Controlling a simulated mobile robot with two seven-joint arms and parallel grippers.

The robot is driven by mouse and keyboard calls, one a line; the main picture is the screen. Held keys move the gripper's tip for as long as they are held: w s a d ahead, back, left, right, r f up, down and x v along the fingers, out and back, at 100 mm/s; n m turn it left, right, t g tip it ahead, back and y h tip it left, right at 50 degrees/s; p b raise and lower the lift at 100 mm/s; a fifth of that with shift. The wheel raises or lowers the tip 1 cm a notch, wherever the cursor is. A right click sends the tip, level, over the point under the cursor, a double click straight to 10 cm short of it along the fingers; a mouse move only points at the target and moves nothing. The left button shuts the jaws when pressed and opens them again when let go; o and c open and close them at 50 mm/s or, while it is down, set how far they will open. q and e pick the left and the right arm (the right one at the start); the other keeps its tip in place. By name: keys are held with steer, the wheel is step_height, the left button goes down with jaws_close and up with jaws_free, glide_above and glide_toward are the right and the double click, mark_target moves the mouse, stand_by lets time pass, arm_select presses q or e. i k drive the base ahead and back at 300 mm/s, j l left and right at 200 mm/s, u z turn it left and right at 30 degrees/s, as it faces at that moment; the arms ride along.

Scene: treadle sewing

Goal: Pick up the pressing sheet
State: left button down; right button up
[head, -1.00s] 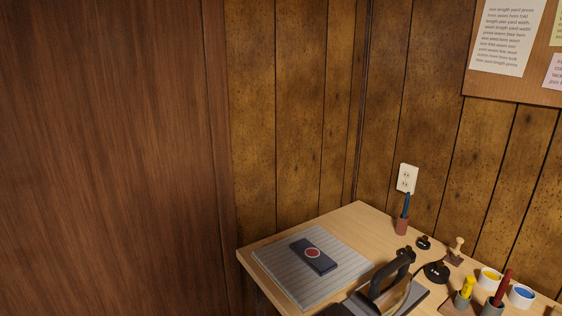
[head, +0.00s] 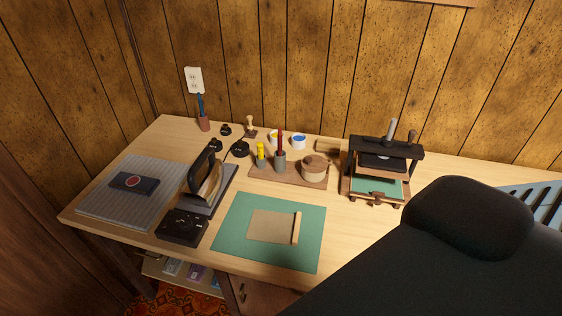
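A tan, flat rectangular sheet (head: 272,227) lies on a green mat (head: 228,238) near the table's front edge. It looks most like the pressing sheet, though I cannot be sure. A pale rod or rolled edge (head: 297,229) runs along its right side. Neither of my gripper's fingertips shows. A large black part of my own arm fills the lower right and covers the table there.
An iron (head: 203,174) stands left of the mat, behind a black control box (head: 183,226). A grey striped pad (head: 110,208) bears a dark block (head: 134,183). A wooden tray (head: 260,174) holds cups and a pot. A small press (head: 385,150) stands at the back right.

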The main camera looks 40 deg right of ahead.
mark_target(280, 228)
steer(key=z, duration=1.1)
